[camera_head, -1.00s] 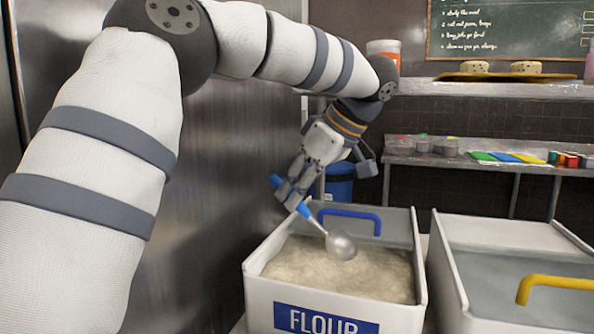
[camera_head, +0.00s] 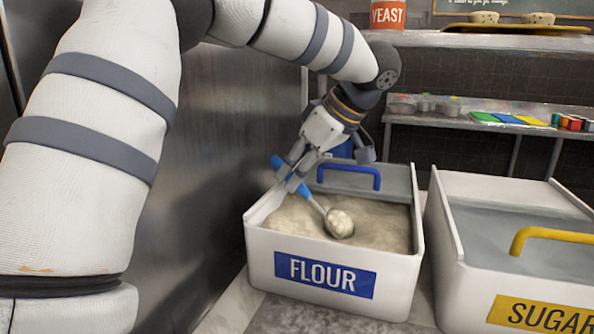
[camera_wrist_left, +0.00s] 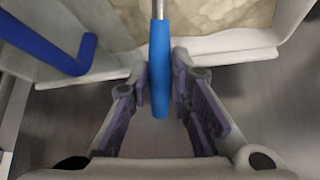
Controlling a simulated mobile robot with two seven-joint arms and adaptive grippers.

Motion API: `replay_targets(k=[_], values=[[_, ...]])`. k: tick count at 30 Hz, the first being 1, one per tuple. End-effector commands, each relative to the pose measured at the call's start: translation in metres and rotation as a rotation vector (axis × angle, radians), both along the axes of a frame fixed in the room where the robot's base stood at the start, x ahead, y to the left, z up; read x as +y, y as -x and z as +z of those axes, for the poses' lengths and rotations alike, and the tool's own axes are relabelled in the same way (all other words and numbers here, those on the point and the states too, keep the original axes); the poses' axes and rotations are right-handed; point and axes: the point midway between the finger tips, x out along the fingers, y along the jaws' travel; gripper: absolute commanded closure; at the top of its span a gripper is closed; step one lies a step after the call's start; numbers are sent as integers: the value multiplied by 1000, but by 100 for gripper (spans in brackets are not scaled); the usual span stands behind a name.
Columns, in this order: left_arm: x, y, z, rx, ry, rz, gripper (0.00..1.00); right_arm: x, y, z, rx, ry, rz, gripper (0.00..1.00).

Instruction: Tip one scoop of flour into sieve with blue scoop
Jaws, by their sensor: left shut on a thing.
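My left gripper (camera_head: 291,178) is shut on the blue handle of the scoop (camera_head: 304,190). The handle also shows between the fingers in the left wrist view (camera_wrist_left: 160,75). The scoop slants down to the right, and its metal bowl (camera_head: 340,223) holds a pale mound of flour. The bowl is at or just above the flour (camera_head: 290,218); I cannot tell if it touches. The flour lies in a white bin labelled FLOUR (camera_head: 262,268). No sieve is in view. My right gripper is not in view.
A white SUGAR bin (camera_head: 462,285) with a yellow handle (camera_head: 555,236) stands to the right. The flour bin's lid (camera_head: 395,180) has a blue handle (camera_head: 350,170). A metal wall (camera_head: 210,160) rises close on the left. Coloured items lie on a back shelf (camera_head: 470,122).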

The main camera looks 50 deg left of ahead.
Motion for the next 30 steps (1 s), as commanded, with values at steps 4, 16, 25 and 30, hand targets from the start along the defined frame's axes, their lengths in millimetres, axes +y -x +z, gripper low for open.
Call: replay_targets(k=[4,16,25,30], values=[[0,0,0,-1,0,-1,100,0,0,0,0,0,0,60],[0,0,6,-3,-1,0,100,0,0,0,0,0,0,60],[0,0,37,-3,-1,0,100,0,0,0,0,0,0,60],[0,0,54,-2,-1,1,100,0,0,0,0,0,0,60]])
